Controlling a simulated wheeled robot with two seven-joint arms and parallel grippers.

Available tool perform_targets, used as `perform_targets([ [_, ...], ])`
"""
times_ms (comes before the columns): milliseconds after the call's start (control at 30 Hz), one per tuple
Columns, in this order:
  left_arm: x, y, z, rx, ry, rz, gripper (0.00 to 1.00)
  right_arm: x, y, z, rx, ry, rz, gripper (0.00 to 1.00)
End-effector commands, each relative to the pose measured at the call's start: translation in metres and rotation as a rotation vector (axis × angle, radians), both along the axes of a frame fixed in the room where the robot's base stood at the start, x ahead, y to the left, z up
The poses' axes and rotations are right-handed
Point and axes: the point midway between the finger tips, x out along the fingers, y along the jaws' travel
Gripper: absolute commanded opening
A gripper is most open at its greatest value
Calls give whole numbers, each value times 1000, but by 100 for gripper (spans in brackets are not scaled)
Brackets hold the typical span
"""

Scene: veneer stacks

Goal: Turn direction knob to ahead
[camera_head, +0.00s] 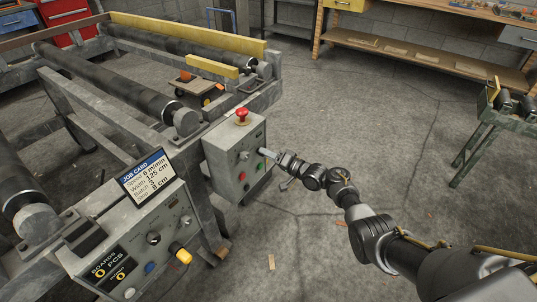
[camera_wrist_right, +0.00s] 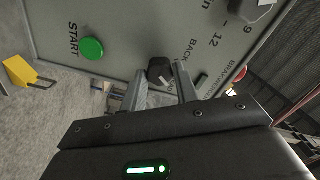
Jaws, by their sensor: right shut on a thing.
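The direction knob (camera_wrist_right: 158,67) is a small dark knob on the grey control panel, near the printed word BACK in the right wrist view. A short white mark shows on it, beside the fingers. My right gripper (camera_wrist_right: 162,78) is shut on this knob, one finger on each side. In the head view my right gripper (camera_head: 267,153) reaches the front of the grey control box (camera_head: 222,170) from the right and covers the knob. No AHEAD label is readable; the fingers cover part of the panel. My left gripper is not in view.
A green START button (camera_wrist_right: 91,48) and another dark knob (camera_wrist_right: 250,10) by the numbers 9 and 12 flank the direction knob. A red mushroom button (camera_head: 241,116) tops the box. A job card (camera_head: 147,176) stands left on a second panel. Floor to the right is open.

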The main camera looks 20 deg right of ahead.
Motion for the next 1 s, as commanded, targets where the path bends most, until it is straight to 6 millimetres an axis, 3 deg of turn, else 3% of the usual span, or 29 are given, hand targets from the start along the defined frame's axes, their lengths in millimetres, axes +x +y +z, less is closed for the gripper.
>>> perform_targets([
  [200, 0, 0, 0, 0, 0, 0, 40, 1, -2, 2, 1, -2, -6, 7],
  [233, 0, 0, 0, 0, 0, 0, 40, 1, -2, 2, 1, -3, -5, 34],
  [367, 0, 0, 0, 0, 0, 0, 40, 1, -1, 1, 1, -2, -3, 51],
  [767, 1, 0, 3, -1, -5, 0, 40, -6, -6, 1, -1, 0, -1, 52],
  [1000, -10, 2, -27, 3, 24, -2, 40, -41, -35, 2, -3, -1, -2, 52],
])
